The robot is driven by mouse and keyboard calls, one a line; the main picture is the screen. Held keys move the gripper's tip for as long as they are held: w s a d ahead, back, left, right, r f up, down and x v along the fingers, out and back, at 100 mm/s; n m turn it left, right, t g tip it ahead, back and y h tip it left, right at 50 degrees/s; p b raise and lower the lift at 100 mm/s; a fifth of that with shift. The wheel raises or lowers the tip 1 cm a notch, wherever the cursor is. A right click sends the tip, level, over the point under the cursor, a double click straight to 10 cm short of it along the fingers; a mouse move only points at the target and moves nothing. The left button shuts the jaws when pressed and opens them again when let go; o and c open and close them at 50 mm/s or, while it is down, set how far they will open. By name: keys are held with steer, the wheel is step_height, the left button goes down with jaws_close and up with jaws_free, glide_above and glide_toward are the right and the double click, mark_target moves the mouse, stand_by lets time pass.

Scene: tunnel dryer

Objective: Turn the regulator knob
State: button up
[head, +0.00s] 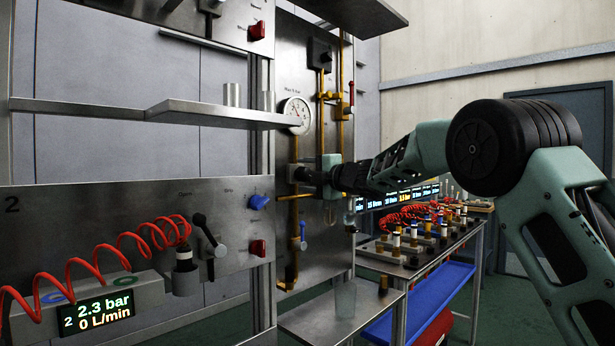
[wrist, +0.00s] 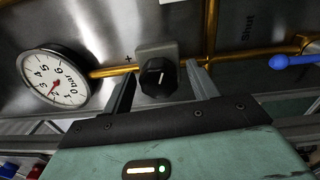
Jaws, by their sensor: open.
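The regulator knob (wrist: 158,77) is black and faceted with a white pointer line, on a grey square body on the brass pipe line. In the wrist view my gripper (wrist: 160,80) is open, one finger on each side of the knob, with visible space between them and it. I cannot tell whether the fingertips reach as far as the knob.
A steel shelf (head: 220,117) juts out left of the gauge. A blue-handled valve (wrist: 293,60) is on the pipe to the right in the wrist view. A bench with several fittings (head: 420,245) stands below my arm. A red coiled hose (head: 100,255) hangs at the left.

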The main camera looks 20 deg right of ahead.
steer(key=shift+s+d, duration=0.1)
steer(key=b+v, duration=0.4)
steer(key=v, duration=1.3)
steer(key=shift+f, duration=0.1)
steer(key=s+a+f+m+g+h+p, duration=0.5)
steer(key=s+a+f+m+g+h, duration=0.1)
steer(key=s+a+f+m, duration=0.85)
steer(key=s+a+f+m+g+h+p, duration=0.1)
steer(key=s+f+g, duration=0.4)
steer(key=s, duration=0.9)
steer(key=s+a+f+m+g+h+p, duration=0.1)
steer(key=s+f+g, duration=0.3)
steer(key=s+f, duration=0.4)
steer(key=s, duration=0.5)
steer(key=shift+s+a+m+g+p, duration=0.3)
steer(key=shift+s+m+g, duration=0.05)
steer(key=shift+s+g, duration=0.05)
steer(key=shift+r, duration=0.1)
stand_by(0.5)
